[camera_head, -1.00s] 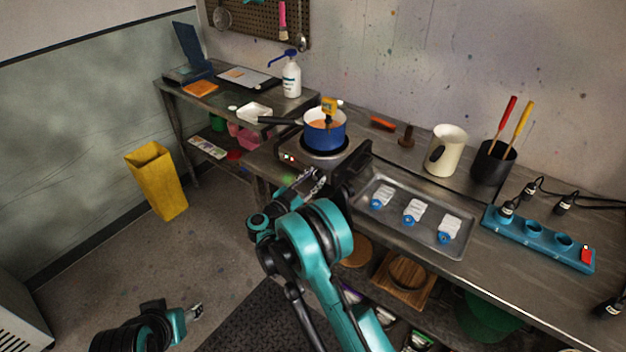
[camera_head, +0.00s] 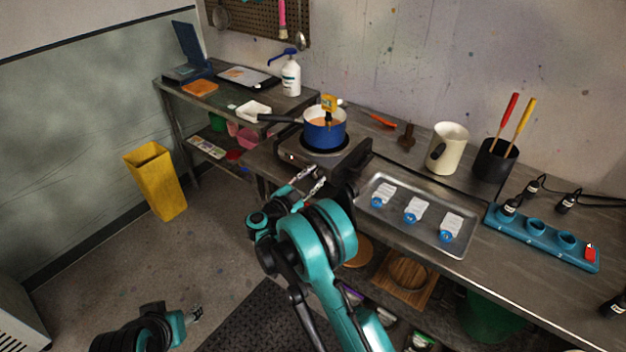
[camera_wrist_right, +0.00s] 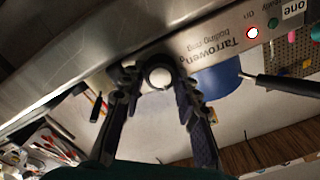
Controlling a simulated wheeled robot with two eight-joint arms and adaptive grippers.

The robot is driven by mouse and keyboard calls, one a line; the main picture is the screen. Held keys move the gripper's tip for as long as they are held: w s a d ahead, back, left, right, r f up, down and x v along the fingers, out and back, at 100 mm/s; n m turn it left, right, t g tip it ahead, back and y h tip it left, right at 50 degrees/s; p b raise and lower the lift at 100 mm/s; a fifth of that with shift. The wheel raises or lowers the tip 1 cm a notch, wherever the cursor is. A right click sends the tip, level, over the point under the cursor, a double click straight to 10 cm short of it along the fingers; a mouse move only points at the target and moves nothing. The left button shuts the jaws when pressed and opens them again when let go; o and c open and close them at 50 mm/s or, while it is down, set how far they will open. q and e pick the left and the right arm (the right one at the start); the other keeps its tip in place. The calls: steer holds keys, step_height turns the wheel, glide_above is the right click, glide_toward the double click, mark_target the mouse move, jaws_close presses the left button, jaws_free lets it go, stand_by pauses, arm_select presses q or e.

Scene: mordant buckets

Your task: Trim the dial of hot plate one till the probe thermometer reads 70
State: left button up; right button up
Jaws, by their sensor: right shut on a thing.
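Hot plate one (camera_head: 300,154) stands on the steel bench, with a blue pot (camera_head: 325,133) on its ring. The yellow probe thermometer (camera_head: 329,102) stands in the pot; its reading is too small to make out. In the right wrist view the front panel (camera_wrist_right: 205,43) shows a lit red lamp (camera_wrist_right: 252,33) and a "one" label (camera_wrist_right: 292,9). My right gripper (camera_head: 312,181) is at the plate's front. Its fingers are shut on the round dial (camera_wrist_right: 159,76), one on each side. My left gripper (camera_head: 194,314) is low over the floor, too small to judge.
A steel tray (camera_head: 384,218) with several white packets lies right of the hot plate. A cream jug (camera_head: 446,150) and a black pot of tools (camera_head: 494,162) stand behind it. The pot's handle (camera_head: 280,118) points left. A yellow bin (camera_head: 157,180) stands on the floor.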

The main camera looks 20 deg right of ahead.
steer(key=shift+m+b, duration=0.3)
steer(key=shift+m, duration=0.9)
steer(key=o, duration=1.2)
steer(key=shift+c, duration=0.2)
steer(key=v, duration=1.2)
